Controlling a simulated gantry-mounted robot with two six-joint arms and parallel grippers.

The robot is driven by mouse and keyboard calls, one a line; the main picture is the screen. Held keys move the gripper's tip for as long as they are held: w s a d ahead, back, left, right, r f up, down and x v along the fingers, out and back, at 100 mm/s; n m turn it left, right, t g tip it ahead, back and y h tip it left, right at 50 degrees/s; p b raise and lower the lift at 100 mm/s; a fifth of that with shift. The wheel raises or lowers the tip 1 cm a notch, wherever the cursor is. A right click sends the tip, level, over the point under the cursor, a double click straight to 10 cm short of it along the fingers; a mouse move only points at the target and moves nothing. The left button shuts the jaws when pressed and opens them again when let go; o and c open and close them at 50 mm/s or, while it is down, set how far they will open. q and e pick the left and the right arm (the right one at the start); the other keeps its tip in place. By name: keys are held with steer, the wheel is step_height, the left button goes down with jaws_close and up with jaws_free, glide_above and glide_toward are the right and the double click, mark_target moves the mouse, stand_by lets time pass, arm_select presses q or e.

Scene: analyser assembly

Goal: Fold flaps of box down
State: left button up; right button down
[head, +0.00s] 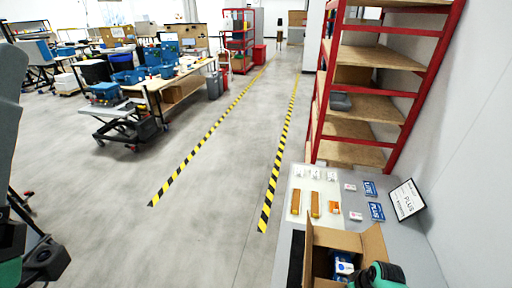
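An open cardboard box (348,239) stands on the grey table at the bottom right, cut off by the lower picture edge. Its left flap (307,252) stands up, and its far and right flaps also stick up. White and blue packs (343,265) lie inside it. A dark and teal part of my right arm covers the box's near right side; the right gripper's fingers do not show. My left arm is at the left edge, away from the box. Dark parts near its lower end (42,258) may be the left gripper, but the fingers cannot be made out.
On the grey table (422,262) beyond the box lie two orange-brown strips (315,205), small white packs, blue packs (376,211) and a framed sign (406,199). A red-framed shelf (370,95) stands behind. Open floor lies to the left.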

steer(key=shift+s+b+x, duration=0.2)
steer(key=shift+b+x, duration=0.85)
steer(key=shift+b, duration=0.1)
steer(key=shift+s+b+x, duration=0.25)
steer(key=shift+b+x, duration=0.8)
steer(key=shift+b, duration=0.05)
stand_by(1.8)
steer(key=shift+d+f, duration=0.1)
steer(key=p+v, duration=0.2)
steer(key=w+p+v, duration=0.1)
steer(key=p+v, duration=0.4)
steer(key=p, duration=0.1)
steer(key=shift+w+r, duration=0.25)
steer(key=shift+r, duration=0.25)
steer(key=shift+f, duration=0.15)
